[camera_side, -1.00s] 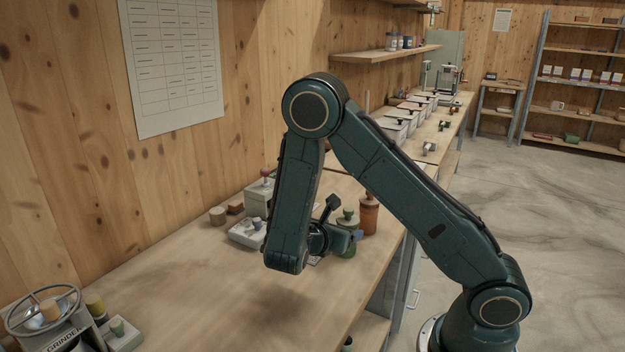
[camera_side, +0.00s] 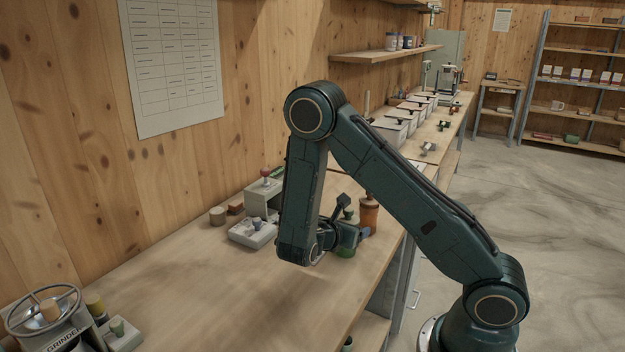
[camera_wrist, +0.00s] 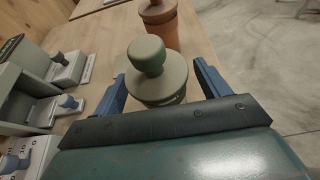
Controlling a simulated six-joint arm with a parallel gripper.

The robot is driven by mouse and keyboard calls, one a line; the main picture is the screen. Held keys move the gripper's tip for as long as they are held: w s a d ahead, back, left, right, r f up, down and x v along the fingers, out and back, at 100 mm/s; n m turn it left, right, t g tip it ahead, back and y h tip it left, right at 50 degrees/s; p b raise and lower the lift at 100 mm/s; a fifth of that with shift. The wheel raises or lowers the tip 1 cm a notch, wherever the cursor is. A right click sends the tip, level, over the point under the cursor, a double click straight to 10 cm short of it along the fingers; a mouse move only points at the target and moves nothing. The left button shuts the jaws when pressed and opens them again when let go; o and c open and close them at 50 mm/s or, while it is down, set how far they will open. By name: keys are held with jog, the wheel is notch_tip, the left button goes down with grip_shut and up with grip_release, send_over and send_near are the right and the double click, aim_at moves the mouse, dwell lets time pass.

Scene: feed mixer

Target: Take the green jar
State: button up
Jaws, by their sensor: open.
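The green jar (camera_wrist: 160,78) has a rounded green knob on a paler lid and stands upright on the bench. In the wrist view it sits between the two blue fingers of my gripper (camera_wrist: 160,92), with one finger on each side. My gripper is open, and small gaps seem to show beside the lid; contact cannot be told. In the side view the jar (camera_side: 346,249) is mostly hidden behind my gripper (camera_side: 358,236), with its knob and a bit of its lower body showing.
An orange-brown jar (camera_side: 368,215) stands just behind the green jar. A grey box with knobs (camera_side: 252,232) stands to the left on the bench. A grinder with a wheel (camera_side: 45,320) is at the front left. The bench middle (camera_side: 215,290) is clear.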

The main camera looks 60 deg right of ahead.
jog(key=c, duration=1)
jog(key=shift+r, duration=0.15)
notch_tip(320, 180, up, 20)
dwell(0.6)
dwell(0.6)
